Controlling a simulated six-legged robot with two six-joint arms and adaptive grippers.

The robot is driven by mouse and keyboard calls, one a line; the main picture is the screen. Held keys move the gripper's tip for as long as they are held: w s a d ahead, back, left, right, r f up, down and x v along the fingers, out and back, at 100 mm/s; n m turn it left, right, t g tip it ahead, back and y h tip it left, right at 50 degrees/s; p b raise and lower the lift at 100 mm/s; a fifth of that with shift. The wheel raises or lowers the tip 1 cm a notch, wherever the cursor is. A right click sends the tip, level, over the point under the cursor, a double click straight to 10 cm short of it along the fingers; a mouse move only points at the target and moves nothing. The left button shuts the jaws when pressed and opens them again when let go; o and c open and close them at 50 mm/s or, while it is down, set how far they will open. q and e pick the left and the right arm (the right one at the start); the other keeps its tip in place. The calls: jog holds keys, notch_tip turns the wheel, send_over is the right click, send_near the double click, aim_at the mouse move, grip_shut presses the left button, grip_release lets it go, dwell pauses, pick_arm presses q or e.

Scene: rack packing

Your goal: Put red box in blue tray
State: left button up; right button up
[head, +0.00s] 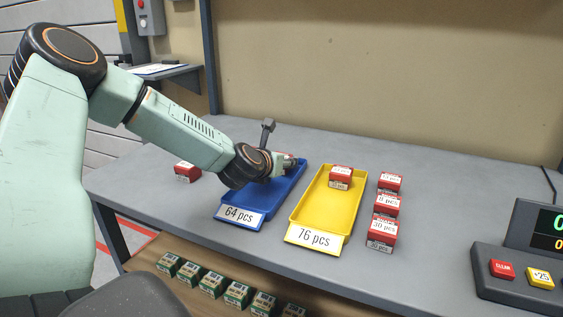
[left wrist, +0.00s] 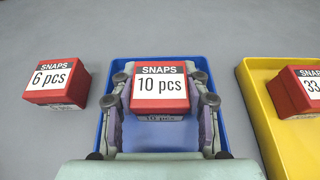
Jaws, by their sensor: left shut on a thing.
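The blue tray (head: 286,192) lies on the table with a "64 pcs" label at its front; it also shows in the left wrist view (left wrist: 212,74). My left gripper (head: 284,163) is over the blue tray. In the left wrist view my left gripper (left wrist: 160,98) is shut on a red box (left wrist: 159,88) labelled "SNAPS 10 pcs", with one finger at each side. The box is within the tray's outline; whether it touches the tray floor cannot be told. Another red box (left wrist: 57,82), labelled "6 pcs", stands left of the tray. My right gripper is not in view.
A yellow tray (head: 327,205) labelled "76 pcs" stands right of the blue tray and holds a red box (head: 340,177). Several red boxes (head: 381,232) stand in a column right of it. A keypad console (head: 520,262) is at the far right. Green boxes (head: 212,283) sit on a lower shelf.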

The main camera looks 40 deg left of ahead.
pick_arm(q)
jog(key=shift+f, duration=0.2)
jog(key=o, duration=1)
jog(key=shift+o, duration=1)
